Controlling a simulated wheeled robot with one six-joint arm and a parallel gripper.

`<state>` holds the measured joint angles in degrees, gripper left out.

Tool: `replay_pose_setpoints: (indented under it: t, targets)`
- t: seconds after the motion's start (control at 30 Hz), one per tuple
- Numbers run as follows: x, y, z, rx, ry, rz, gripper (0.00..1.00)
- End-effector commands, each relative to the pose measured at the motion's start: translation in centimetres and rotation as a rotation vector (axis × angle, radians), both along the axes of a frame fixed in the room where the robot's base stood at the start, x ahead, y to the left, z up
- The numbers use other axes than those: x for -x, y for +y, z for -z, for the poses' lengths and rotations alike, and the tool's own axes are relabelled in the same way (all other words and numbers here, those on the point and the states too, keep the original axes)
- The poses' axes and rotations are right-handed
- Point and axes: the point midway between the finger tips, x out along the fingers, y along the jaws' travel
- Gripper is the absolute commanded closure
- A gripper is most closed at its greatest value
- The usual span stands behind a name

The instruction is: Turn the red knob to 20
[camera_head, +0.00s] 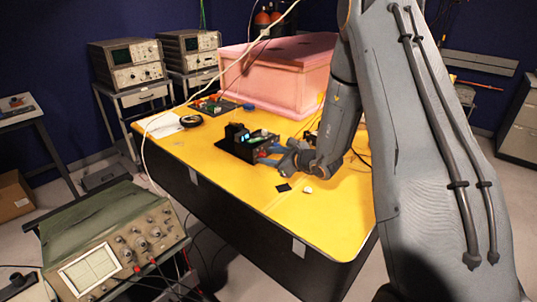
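A small black device (236,138) with a lit blue-green display stands on the yellow table (205,178). My gripper (268,156) is at the device's right side, low over the table, its tip end close to or touching the device. A small reddish spot shows beside the gripper tip, too small to tell if it is the red knob. The knob's scale and pointer cannot be read. My gripper's fingers are blurred and partly hidden, so I cannot tell how far apart they are.
A large pink foam box (290,78) stands at the table's back. A board with coloured parts (214,104) and a black ring (190,121) lie at the back left. A black square (283,187) and a small white piece (308,190) lie in front of my gripper.

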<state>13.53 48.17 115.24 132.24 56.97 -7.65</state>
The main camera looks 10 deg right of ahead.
Motion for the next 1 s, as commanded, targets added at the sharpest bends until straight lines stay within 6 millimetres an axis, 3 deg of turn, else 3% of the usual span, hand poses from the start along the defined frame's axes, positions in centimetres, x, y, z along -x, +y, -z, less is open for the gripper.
replay_pose_setpoints:
  t: [0.4, 0.47, 0.63, 1.0]
  targets:
    - [-0.91, 0.49, 0.44, -0.001, 0.000, 0.000, 0.63]
    - [-0.91, 0.49, 0.44, -0.001, 0.000, 0.000, 0.70]
    - [-0.90, 0.49, 0.43, -0.001, 0.000, 0.000, 0.98]
    - [-1.04, 0.34, 0.49, -0.102, 0.072, -0.001, 1.00]
